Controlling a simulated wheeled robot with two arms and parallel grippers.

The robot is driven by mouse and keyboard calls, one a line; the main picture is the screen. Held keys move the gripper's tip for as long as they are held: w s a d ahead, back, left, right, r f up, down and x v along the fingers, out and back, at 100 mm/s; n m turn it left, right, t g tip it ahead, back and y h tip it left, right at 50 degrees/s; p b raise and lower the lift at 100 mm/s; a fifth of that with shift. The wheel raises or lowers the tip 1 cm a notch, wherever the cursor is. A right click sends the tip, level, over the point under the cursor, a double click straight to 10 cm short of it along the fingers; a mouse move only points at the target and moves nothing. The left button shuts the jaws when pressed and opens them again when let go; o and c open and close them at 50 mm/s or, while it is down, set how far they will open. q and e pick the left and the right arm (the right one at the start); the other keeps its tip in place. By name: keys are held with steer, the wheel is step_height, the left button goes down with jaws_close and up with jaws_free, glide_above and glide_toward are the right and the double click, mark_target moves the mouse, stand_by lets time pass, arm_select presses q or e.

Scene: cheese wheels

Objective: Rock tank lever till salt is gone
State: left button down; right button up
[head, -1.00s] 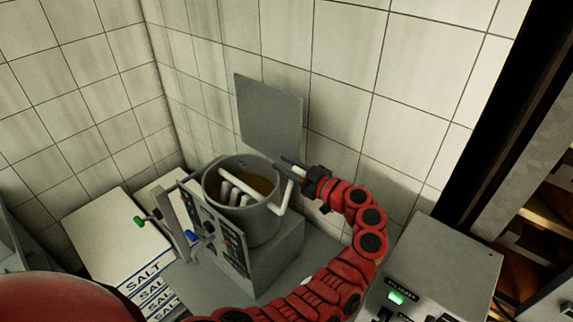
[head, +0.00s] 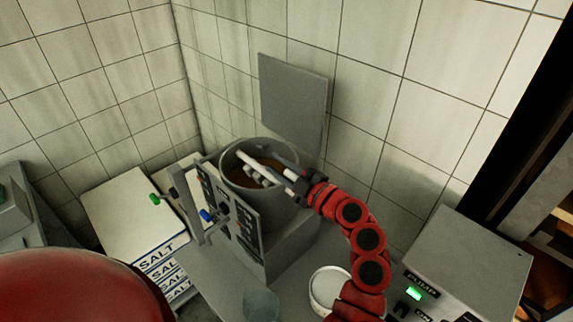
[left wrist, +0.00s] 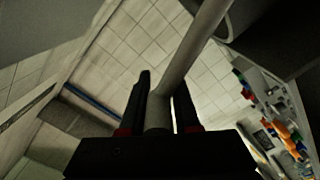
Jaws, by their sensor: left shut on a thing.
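The tank (head: 275,208) is a grey round pot holding brownish liquid (head: 238,172). Pale rods and paddles (head: 250,160) of the stirring lever reach into it. My left gripper (head: 292,180) is at the tank's right rim, its fingers partly covering the lever. In the left wrist view the gripper (left wrist: 158,105) is shut on the lever's grey bar (left wrist: 195,45), which runs up and right from between the fingers. I cannot make out any salt in the liquid. My right gripper is not in view.
A control panel (head: 232,215) with green and blue knobs stands before the tank. SALT bags (head: 150,262) are stacked at left. A grey plate (head: 292,98) stands upright behind, against the tiled wall. A white round container (head: 328,285) and a pump box (head: 465,265) are at right.

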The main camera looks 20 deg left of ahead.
arm_select(q)
steer(key=shift+s+a+f+n+b, duration=0.2)
steer(key=shift+s+f+n+b, duration=0.1)
steer(key=shift+s+n+b, duration=0.25)
steer(key=c, duration=0.7)
jaws_free()
